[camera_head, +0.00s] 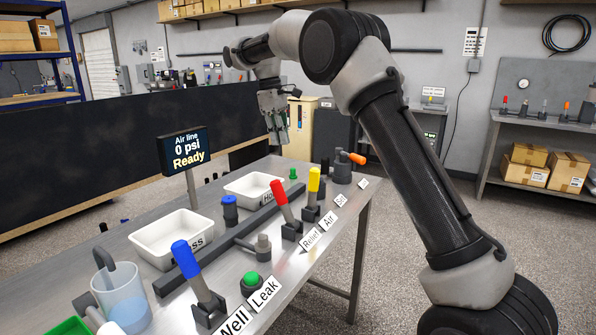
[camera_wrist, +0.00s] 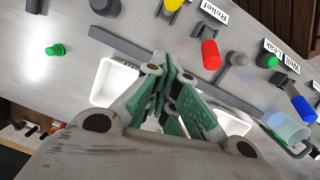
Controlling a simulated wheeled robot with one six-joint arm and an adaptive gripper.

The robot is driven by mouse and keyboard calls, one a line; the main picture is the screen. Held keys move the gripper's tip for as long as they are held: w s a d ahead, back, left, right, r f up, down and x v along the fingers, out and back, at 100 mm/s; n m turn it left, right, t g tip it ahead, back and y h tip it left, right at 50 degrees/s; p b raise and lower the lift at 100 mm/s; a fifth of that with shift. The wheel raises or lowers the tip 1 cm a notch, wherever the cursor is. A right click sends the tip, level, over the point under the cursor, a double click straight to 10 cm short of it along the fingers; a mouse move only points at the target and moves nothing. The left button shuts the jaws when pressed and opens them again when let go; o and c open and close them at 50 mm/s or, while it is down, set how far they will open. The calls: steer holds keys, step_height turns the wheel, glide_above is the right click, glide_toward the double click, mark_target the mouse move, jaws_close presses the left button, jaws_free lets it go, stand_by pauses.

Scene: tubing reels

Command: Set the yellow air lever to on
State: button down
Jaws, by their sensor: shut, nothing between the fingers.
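The yellow air lever (camera_head: 314,180) stands nearly upright in a dark base behind the "Air" label (camera_head: 329,218). Only part of its yellow handle (camera_wrist: 173,4) shows at the top edge of the wrist view. My gripper (camera_head: 281,140) is shut and empty, hanging above the far part of the bench, apart from the lever. Its closed fingers (camera_wrist: 166,72) fill the middle of the wrist view. A display (camera_head: 184,151) reads "Air line 0 psi Ready".
The red relief lever (camera_head: 279,192) stands close left of the yellow one. The orange-tipped set lever (camera_head: 351,158) is beyond it, to the right. A blue lever (camera_head: 187,257), green button (camera_head: 251,279), white trays (camera_head: 150,236) and clear jug (camera_head: 122,300) share the bench.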

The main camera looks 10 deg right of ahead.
glide_toward(313, 192)
steer(key=w+a+f, duration=0.3)
steer(key=w+f, duration=0.1)
steer(key=shift+s+d+f, duration=0.15)
steer(key=shift+s+d, duration=0.15)
steer(key=shift+d, duration=0.15)
